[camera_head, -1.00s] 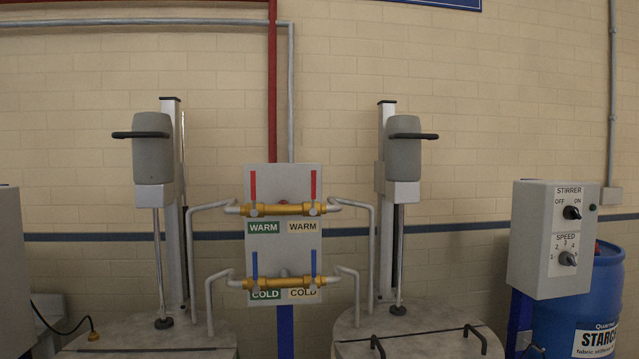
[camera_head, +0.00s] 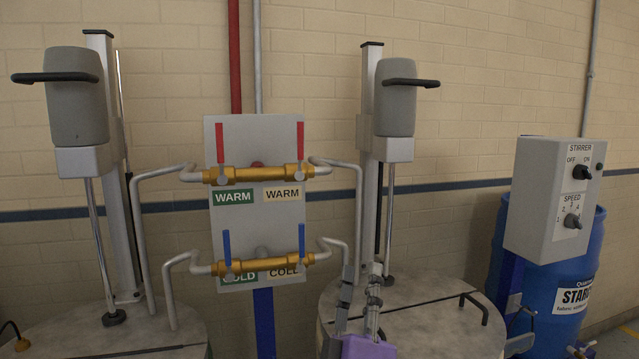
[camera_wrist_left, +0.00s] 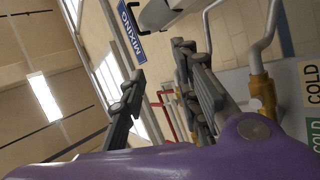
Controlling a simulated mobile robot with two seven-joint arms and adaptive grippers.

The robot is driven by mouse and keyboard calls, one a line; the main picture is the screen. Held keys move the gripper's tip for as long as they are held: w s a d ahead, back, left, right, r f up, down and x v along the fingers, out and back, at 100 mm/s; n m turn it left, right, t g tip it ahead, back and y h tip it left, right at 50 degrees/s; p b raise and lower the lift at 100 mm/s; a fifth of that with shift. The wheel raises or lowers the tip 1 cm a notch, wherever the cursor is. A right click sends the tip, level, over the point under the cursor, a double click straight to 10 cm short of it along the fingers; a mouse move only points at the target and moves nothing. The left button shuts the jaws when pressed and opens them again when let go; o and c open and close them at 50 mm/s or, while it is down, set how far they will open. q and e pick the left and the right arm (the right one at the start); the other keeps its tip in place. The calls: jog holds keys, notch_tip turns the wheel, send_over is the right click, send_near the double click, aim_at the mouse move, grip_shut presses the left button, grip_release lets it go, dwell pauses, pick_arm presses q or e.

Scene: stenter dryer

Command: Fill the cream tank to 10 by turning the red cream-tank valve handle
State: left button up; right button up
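The red valve handle (camera_head: 300,141) stands upright at the right end of the upper brass valve, above the cream-coloured WARM label (camera_head: 283,193). A second red handle (camera_head: 220,143) stands upright at the left end, above the green WARM label. My left gripper (camera_head: 361,272) is low in the head view, below and right of the valve panel, in front of the right tank (camera_head: 425,318). Its fingers point up, apart and empty; the wrist view also shows the open fingers (camera_wrist_left: 160,75). It touches no handle. My right gripper is not in view. No fill level is readable.
Blue handles (camera_head: 301,243) stand on the lower brass valve, close to my left gripper. Grey pipes (camera_head: 357,200) curve from the panel to the right tank. A stirrer box (camera_head: 550,205) and blue drum (camera_head: 570,290) are at the right.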

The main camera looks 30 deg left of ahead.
pick_arm(q)
jog(key=s+a+r+n+g+y, duration=0.1)
jog(key=a+r+n+g+y, duration=0.2)
jog(key=r+n+g+y, duration=0.35)
jog(key=s+a+r+n+g+y, duration=0.1)
jog(key=a+r+n+g+y, duration=0.15)
jog(key=r+n+y, duration=0.6)
jog(key=n+g+h, duration=0.1)
jog(key=n+g, duration=0.8)
jog(key=n, duration=0.3)
send_near(303, 156)
jog(key=s+a+r, duration=0.3)
notch_tip(303, 156, up, 6)
jog(key=w+n+t+h+b, duration=0.1)
jog(key=n+t+h, duration=0.1)
jog(key=n+h, duration=0.3)
jog(key=d+h, duration=0.1)
jog(key=h, duration=0.1)
jog(key=shift+w+h, duration=0.3)
jog(key=shift+w, duration=0.05)
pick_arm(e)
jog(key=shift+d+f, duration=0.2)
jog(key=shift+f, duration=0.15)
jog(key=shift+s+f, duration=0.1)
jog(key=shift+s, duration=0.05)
pick_arm(q)
jog(key=shift+a, duration=0.2)
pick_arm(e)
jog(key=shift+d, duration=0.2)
